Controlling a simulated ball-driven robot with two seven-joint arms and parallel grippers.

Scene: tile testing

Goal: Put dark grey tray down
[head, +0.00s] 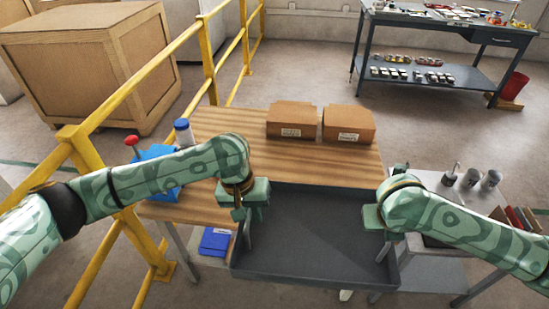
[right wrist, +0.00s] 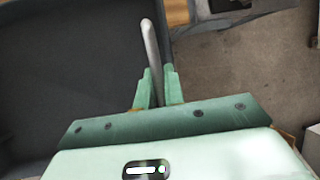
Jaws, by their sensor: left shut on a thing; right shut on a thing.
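The dark grey tray (head: 315,235) is wide and shallow, and its inside looks empty. It spans the space between my two arms, in front of the wooden table (head: 205,127). My left gripper (head: 243,218) is shut on the tray's left side. My right gripper (head: 378,218) is shut on its right side; its fingertips are partly hidden by the arm in the head view. In the right wrist view the fingers (right wrist: 157,88) close on a pale bar at the rim, with the tray (right wrist: 65,75) to the left. I cannot tell whether the tray touches the table.
Two cardboard boxes (head: 291,119) stand at the table's back. A side table with metal cups (head: 472,178) stands right. A yellow railing (head: 208,58) runs along the left.

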